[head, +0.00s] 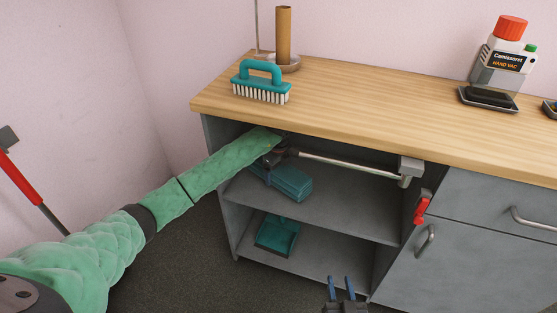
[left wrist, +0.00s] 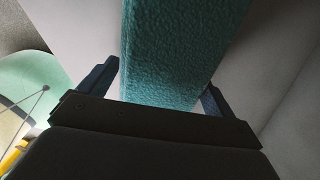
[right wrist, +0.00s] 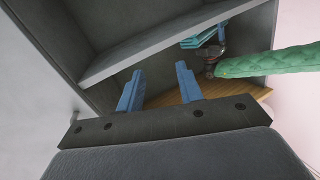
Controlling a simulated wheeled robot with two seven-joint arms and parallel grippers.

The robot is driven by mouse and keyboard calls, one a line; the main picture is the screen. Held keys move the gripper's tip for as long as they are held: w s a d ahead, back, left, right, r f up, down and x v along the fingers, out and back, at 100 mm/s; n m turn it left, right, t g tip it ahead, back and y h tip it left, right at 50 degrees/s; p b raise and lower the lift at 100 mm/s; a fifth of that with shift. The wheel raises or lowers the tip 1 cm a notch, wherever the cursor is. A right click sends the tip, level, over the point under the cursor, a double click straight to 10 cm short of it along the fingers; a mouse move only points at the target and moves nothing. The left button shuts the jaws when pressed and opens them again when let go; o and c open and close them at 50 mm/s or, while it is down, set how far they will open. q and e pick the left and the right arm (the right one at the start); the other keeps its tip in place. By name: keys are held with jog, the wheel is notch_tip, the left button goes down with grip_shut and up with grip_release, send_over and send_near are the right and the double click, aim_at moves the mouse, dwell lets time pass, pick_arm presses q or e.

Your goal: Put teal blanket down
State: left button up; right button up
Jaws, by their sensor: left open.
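The folded teal blanket (head: 290,182) lies on the upper shelf of the grey cabinet, under the wooden top. My left arm reaches into this compartment, and my left gripper (head: 262,170) is at the blanket's left end. In the left wrist view the blanket (left wrist: 175,50) stands between the two spread fingers (left wrist: 160,90), and the jaws are open around it. In the right wrist view the blanket (right wrist: 205,38) shows small and far off. My right gripper (head: 342,292) is low in front of the cabinet. Its fingers (right wrist: 158,85) are apart with nothing between them.
A metal rail (head: 345,163) crosses the compartment's front below the wooden top (head: 380,110). A teal dustpan (head: 277,236) is on the lower shelf. A teal brush (head: 262,82) and a hand vac bottle (head: 500,60) stand on top. The upper shelf (head: 345,205) is bare right of the blanket.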

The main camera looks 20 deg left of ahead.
pick_arm(q)
notch_tip(320, 180, up, 2)
jog(key=shift+r+p, duration=0.15)
jog(key=shift+p, duration=0.6)
notch_tip(320, 180, up, 2)
jog(key=shift+r+p, duration=0.25)
jog(key=shift+p, duration=0.7)
jog(key=shift+r+p, duration=0.4)
jog(key=shift+r, duration=0.15)
jog(key=shift+r+p, duration=0.4)
jog(key=shift+r, duration=0.25)
pick_arm(e)
jog(key=s+f+g, duration=0.4)
jog(key=s+f, duration=0.3)
jog(key=f, duration=0.3)
jog(key=s+d+f+g+h, duration=0.1)
jog(key=s+f+g, duration=0.4)
jog(key=f, duration=0.5)
jog(key=shift+s+d+f+h, duration=0.25)
jog(key=shift+s+f+h, duration=0.05)
jog(key=shift+s, duration=0.9)
